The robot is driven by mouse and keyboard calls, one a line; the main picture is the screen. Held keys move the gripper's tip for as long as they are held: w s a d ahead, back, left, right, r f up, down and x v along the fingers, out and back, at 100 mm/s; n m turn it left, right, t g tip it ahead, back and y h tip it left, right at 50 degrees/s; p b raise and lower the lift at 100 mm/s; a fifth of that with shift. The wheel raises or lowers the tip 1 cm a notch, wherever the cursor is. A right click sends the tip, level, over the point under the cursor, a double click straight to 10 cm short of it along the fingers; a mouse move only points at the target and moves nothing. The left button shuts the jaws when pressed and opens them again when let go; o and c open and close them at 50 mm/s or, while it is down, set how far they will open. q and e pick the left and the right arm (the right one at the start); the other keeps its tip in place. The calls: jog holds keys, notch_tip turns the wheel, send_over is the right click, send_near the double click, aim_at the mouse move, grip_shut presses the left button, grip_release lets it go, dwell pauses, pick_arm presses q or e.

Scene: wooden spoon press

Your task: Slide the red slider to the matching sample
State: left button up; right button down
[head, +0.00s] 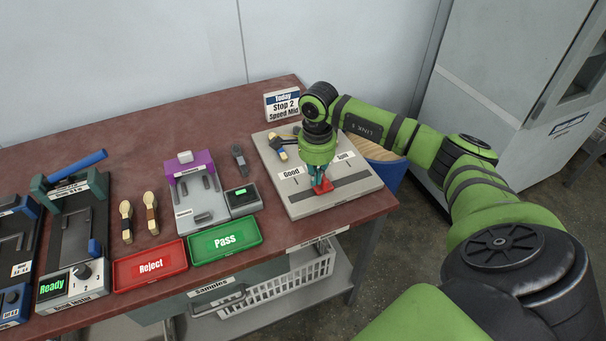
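The red slider (322,187) stands at a dark slot (340,181) in a grey board (305,209) at the table's right end. It is about midway along the slot. My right gripper (319,180) points down at the slider from above, with its fingertips at the slider's top. The fingers are small and partly hidden, so their grip is unclear. A "Good" label (291,173) is left of the slider, and a second label (345,156), too small to read surely, is to the right. A spoon-like sample (279,151) lies behind "Good". My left gripper is out of view.
A sign (283,105) reading "Stop 2, Speed Mid" stands behind the board. A green Pass tray (225,238), a red Reject tray (150,266), two wooden pieces (126,222) and a purple-topped fixture (196,191) are to the left. The table's right edge is close to the board.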

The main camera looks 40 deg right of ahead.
aim_at(319, 187)
jog(key=shift+s+d+b, duration=0.15)
jog(key=shift+d+b, duration=0.05)
jog(key=shift+d, duration=0.4)
jog(key=shift+s+d+b, duration=0.15)
jog(key=shift+d, duration=0.45)
jog(key=shift+w+a, duration=0.2)
jog(key=shift+a, duration=0.5)
notch_tip(319, 187, up, 7)
jog(key=p, duration=0.4)
